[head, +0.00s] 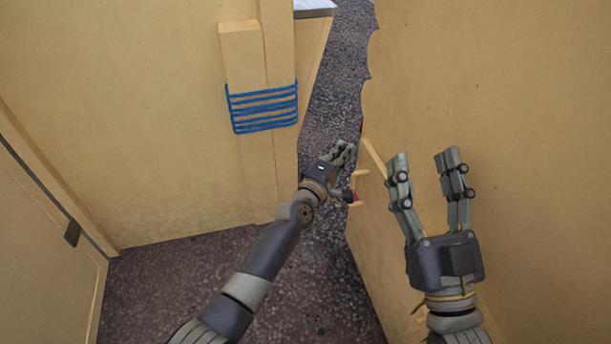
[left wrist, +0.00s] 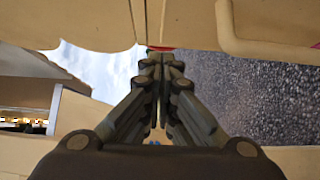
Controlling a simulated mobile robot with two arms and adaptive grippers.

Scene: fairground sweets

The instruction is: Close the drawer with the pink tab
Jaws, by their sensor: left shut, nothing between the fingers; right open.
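A wooden cabinet (head: 530,110) fills the right of the head view, its drawer side seen nearly edge-on. A small pinkish-red patch (head: 356,194) shows low at its edge, beside my left gripper. In the left wrist view a pink tab (left wrist: 316,45) is cut by the right edge, and a red strip (left wrist: 160,48) lies just beyond the fingertips. Which drawer stands open, and how far, I cannot tell. My left gripper (head: 346,150) is shut and empty, close to the cabinet's edge; contact is unclear. My right gripper (head: 427,158) is open and empty in front of the cabinet's side.
A pale wooden handle (left wrist: 265,48) juts from the cabinet front. At the left stands a wooden panel (head: 170,150) with a post wrapped in blue cord (head: 263,108). A gap of dark gravelly ground (head: 320,95) runs between panel and cabinet.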

